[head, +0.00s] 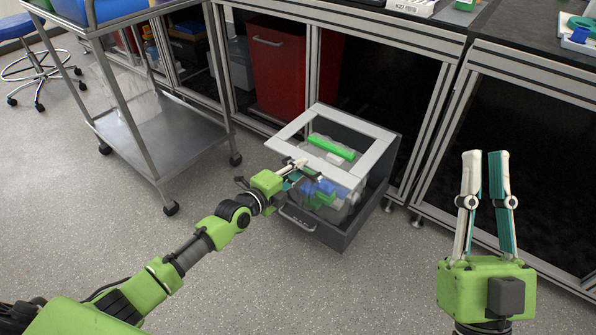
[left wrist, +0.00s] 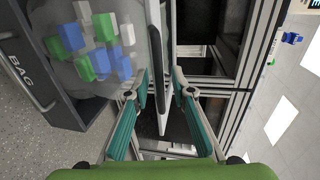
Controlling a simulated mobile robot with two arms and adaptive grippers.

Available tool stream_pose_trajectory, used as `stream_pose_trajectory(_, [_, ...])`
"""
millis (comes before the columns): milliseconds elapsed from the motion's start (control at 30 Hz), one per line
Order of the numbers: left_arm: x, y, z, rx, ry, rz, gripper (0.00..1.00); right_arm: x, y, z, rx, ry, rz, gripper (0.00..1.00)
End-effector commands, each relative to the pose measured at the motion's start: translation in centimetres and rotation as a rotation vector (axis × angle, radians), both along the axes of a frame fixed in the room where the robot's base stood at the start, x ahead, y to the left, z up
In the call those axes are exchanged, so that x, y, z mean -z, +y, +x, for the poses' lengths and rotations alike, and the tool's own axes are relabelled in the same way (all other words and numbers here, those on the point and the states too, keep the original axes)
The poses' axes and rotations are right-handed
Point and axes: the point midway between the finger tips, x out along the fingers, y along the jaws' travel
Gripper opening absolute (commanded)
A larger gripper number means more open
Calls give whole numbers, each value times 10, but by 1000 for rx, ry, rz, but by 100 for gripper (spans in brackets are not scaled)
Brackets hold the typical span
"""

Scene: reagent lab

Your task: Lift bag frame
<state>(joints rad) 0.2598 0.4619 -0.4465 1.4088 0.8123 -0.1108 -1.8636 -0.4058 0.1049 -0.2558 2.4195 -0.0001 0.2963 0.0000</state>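The bag frame (head: 371,159) is a light grey rectangular rim around a clear bag (head: 345,199) holding green, blue and white blocks. It sits over a dark grey bin (head: 375,197) marked BAG in the left wrist view (left wrist: 42,105). My left gripper (head: 299,164) is at the frame's front bar. Finger contact is partly hidden. My right gripper (head: 483,154) is empty, fingers apart, off to the right of the bin.
A steel cart (head: 160,130) on casters stands left of the bin. Behind is a lab bench (head: 420,50) with glass-fronted cabinets and a red bin (head: 281,70) inside. A blue stool (head: 14,26) is at far left. The floor (head: 250,280) in front is clear.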

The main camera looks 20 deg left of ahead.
Motion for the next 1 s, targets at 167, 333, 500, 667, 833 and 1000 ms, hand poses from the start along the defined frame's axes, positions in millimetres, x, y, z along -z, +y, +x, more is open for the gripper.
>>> stream_pose_trajectory(167, [0,0,0,0,1,0,23,-1,0,0,0,-3,1,16])
stream_pose_trajectory(333, [0,0,0,0,1,0,0,0,0,0,0,-2,1,16])
stream_pose_trajectory(500, [0,0,0,0,1,0,0,0,0,0,0,-2,1,16])
stream_pose_trajectory(667, [-1,0,0,0,3,1,0,0,0,2,1,7,-3,16])
stream_pose_trajectory(833, [-4,0,0,0,11,3,0,18,2,16,6,115,-32,16])
stream_pose_trajectory(1000, [-12,0,1,0,24,8,0,50,3,35,16,294,-84,16])
